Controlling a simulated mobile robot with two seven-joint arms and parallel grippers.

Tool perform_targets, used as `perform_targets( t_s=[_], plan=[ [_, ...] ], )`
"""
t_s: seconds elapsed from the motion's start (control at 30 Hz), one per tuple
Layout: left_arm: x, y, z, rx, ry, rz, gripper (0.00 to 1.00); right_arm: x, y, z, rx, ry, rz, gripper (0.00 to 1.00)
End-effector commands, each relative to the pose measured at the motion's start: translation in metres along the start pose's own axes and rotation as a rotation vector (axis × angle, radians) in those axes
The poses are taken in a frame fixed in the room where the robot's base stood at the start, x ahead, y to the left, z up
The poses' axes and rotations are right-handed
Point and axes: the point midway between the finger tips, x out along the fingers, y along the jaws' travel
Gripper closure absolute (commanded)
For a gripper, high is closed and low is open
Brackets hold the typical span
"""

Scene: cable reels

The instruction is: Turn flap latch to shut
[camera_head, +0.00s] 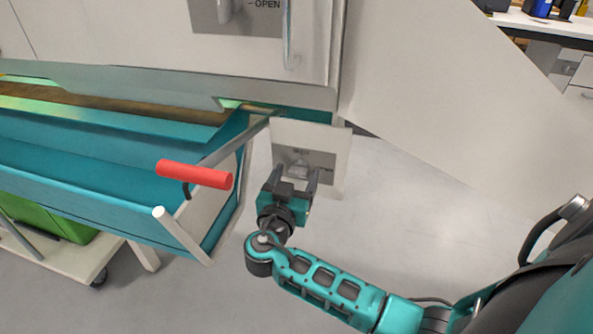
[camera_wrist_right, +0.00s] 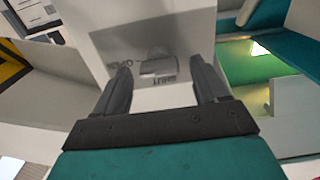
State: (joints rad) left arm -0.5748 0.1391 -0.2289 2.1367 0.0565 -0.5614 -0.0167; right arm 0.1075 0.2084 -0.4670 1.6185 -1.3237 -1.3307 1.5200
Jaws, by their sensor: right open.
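The flap latch (camera_head: 299,168) is a small grey knob on a grey plate, set on a white flap panel (camera_head: 335,160) below the machine's right end. In the right wrist view the latch (camera_wrist_right: 157,66) lies beyond my fingertips, with lettering that seems to read OPEN on its left and SHUT below it. My right gripper (camera_head: 291,180) is open, its fingers pointing at the latch. In the right wrist view the fingers (camera_wrist_right: 163,85) stand either side of the latch's line; I cannot tell whether they touch it. My left gripper is not in view.
A teal trough (camera_head: 110,190) with a red handle (camera_head: 194,174) stands left of my right gripper. Above is a white cabinet door with a vertical handle (camera_head: 291,35) and another plate (camera_head: 235,14) marked OPEN. A green bin (camera_head: 55,222) sits lower left. The floor to the right is clear.

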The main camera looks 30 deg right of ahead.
Motion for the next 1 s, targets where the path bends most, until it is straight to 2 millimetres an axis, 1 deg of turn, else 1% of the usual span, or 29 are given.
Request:
perform_targets(
  t_s=[0.33,0.9,1.0],
  plan=[
    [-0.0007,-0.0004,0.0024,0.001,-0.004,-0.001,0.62,-0.0006,0.0003,0.0002,0.000,0.000,0.000,0.29],
    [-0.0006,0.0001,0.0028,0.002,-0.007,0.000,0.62,-0.0005,0.0002,0.0000,0.000,0.000,0.000,0.84],
    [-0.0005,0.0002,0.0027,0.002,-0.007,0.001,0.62,-0.0004,0.0002,0.0000,-0.001,0.000,0.000,0.84]
  ],
)
